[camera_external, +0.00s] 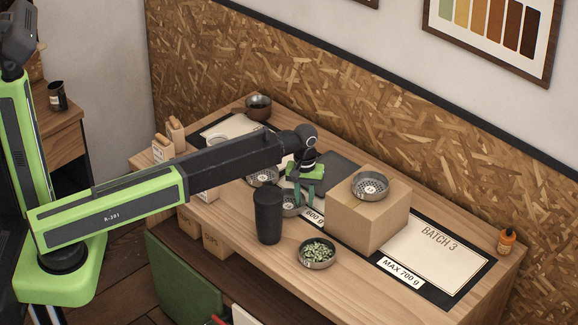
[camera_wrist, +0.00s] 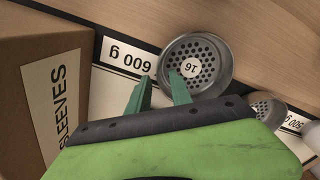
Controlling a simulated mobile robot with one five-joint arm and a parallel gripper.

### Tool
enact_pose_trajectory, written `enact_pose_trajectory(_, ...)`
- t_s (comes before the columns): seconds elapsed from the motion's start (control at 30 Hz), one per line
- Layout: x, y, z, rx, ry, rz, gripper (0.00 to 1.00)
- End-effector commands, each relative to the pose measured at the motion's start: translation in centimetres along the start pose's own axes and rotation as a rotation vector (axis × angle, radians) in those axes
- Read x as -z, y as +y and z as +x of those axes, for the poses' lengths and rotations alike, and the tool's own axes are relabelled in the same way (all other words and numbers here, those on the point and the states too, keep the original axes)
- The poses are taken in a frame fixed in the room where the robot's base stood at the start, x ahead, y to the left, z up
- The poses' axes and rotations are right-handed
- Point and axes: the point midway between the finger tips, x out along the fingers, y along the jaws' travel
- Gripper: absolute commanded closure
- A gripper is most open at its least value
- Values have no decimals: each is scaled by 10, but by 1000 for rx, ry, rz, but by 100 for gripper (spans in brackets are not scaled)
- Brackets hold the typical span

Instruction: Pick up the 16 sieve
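The 16 sieve (camera_wrist: 213,75) is a round grey metal sieve with a perforated floor and a white "16" label. In the external view the sieve (camera_external: 290,209) sits on the table, partly hidden by the black tumbler and my fingers. My gripper (camera_external: 304,194) points down just above it. In the wrist view my gripper (camera_wrist: 158,82) is open, with its two green fingers apart. The right finger overlaps the sieve's near left rim, and the left finger is outside the sieve. I cannot tell whether either finger touches it.
A cardboard box (camera_external: 365,222) stands to the right, with another sieve (camera_external: 370,185) on top. A black tumbler (camera_external: 268,217) stands in front. Another sieve (camera_external: 262,178) is to the left. A dish of green beans (camera_external: 317,254) is near the front edge. The BATCH 3 mat (camera_external: 430,262) is bare.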

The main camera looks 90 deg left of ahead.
Motion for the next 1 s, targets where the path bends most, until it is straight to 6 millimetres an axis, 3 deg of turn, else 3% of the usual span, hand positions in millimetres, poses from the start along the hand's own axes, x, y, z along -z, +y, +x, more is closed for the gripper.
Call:
enact_pose_trajectory(0.03, 0, 0, 0, 0, 0, 0, 83)
enact_pose_trajectory(0.17, 0, 0, 0, 0, 0, 0, 100)
enact_pose_trajectory(1.0, 0, 0, 0, 0, 0, 0, 100)
